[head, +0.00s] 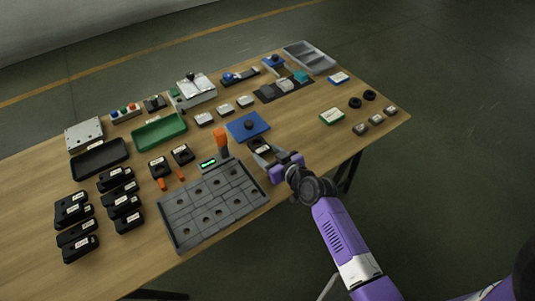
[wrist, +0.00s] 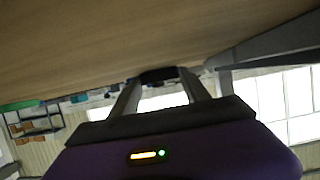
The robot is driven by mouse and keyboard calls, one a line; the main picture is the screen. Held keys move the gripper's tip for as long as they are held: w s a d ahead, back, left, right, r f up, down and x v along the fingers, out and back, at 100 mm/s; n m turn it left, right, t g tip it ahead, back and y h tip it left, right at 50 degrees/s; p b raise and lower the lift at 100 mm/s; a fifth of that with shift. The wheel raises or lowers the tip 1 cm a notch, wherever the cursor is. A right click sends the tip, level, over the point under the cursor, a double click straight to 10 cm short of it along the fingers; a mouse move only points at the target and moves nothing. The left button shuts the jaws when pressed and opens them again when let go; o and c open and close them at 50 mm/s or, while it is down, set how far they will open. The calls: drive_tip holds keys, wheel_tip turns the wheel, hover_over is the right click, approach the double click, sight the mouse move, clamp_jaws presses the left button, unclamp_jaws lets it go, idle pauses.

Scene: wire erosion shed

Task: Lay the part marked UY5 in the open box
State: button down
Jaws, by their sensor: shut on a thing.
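My gripper (head: 264,150) is at the right front of the table, just past the corner of the grey plate. It is shut on a dark part (head: 261,148) with a white label. The label is too small to read, so I cannot tell whether it says UY5. In the wrist view the part (wrist: 158,75) shows as a dark block between the two fingertips. Open containers in the head view are a green tray (head: 159,145), a black tray (head: 99,171) and a grey compartment tray (head: 322,60). I cannot tell which one is the open box.
A blue plate (head: 248,126) with a black knob lies just behind. Several black labelled parts (head: 75,230) stand at left. Bare wood shows at the right front.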

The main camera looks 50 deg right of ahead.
drive_tip(key=c, duration=0.5)
unclamp_jaws()
drive_tip(key=shift+f, duration=0.15)
drive_tip(key=shift+r, duration=0.25)
drive_tip(key=v, duration=1.2)
drive_tip(key=shift+b, duration=0.35)
drive_tip(key=shift+n+y, duration=0.4)
drive_tip(key=shift+n, duration=0.2)
drive_tip(key=s+a, duration=0.3)
drive_tip(key=s+a+r, duration=0.1)
drive_tip(key=s+a, duration=0.3)
drive_tip(key=s+a+r, duration=0.1)
drive_tip(key=s+a, duration=0.2)
drive_tip(key=s, duration=0.1)
drive_tip(key=shift+s+a+r, duration=0.15)
drive_tip(key=shift+a, duration=0.25)
drive_tip(key=shift+o, duration=0.3)
drive_tip(key=s+a+r+n+t+y, duration=0.1)
drive_tip(key=s+a+r+n+y, duration=0.1)
drive_tip(key=s+a+r, duration=0.6)
wheel_tip(320, 180, up, 3)
drive_tip(key=shift+s+a+f+t+y, duration=0.15)
drive_tip(key=shift+s+a+t+y, duration=0.25)
drive_tip(key=shift+s, duration=0.35)
